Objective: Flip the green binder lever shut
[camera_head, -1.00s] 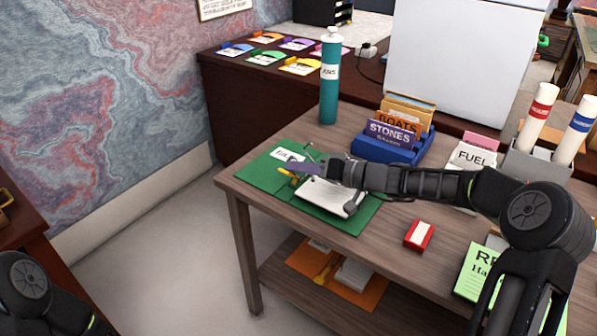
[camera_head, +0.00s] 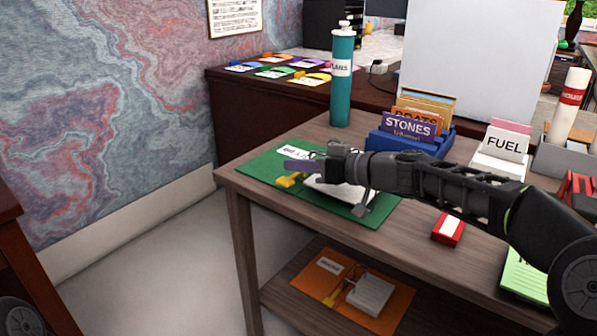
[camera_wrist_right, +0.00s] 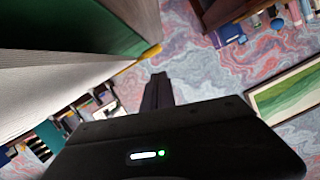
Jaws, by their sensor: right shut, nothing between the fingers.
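The green binder (camera_head: 376,214) lies open and flat on the desk, with white paper (camera_head: 345,191) on it and a label at its back left. A yellow lever piece (camera_head: 287,181) shows at its left part; whether it stands up or lies down is hard to tell. My right gripper (camera_head: 303,165) is shut and empty, reaching left just above the binder near the yellow piece and hiding part of the mechanism. In the right wrist view, the binder's green cover (camera_wrist_right: 90,30) and yellow tip (camera_wrist_right: 148,52) are close to the dark fingers (camera_wrist_right: 158,92). My left gripper is out of view.
A teal cylinder (camera_head: 342,85) stands behind the binder. A blue card box (camera_head: 410,143) and FUEL holder (camera_head: 500,150) stand behind my right arm. A red box (camera_head: 448,229) lies in front. An orange binder (camera_head: 367,316) rests on the lower shelf.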

